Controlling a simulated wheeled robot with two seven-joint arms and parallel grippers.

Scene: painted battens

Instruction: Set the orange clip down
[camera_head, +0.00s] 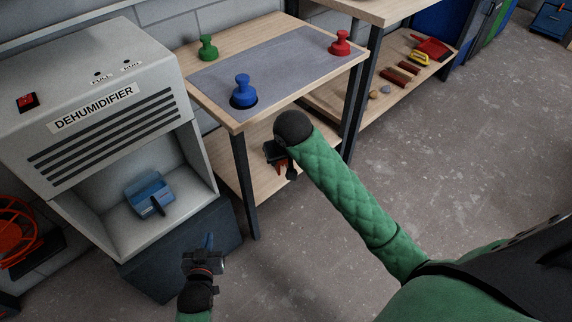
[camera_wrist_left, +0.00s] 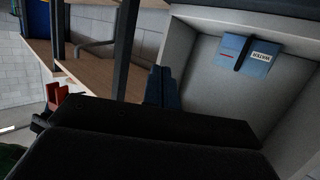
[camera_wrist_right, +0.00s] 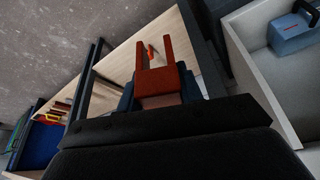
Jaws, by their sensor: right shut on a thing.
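The orange clip (camera_wrist_right: 162,88) is a red-orange U shape with two prongs. It is in my right gripper (camera_head: 281,162), whose fingers are shut on it in the right wrist view. In the head view only a bit of the clip shows, below my dark wrist, in front of the bench's lower shelf (camera_head: 228,172). The left wrist view also shows the clip at its left edge (camera_wrist_left: 60,95). It looks held in the air. My left gripper (camera_head: 208,243) is low in front of the dehumidifier; its blue fingers (camera_wrist_left: 162,88) look shut together, empty.
The dehumidifier (camera_head: 100,100) stands at left with a blue box (camera_head: 150,193) in its open bay. The bench top (camera_head: 290,30) carries green (camera_head: 208,47), blue (camera_head: 243,90) and red (camera_head: 341,43) knobs.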

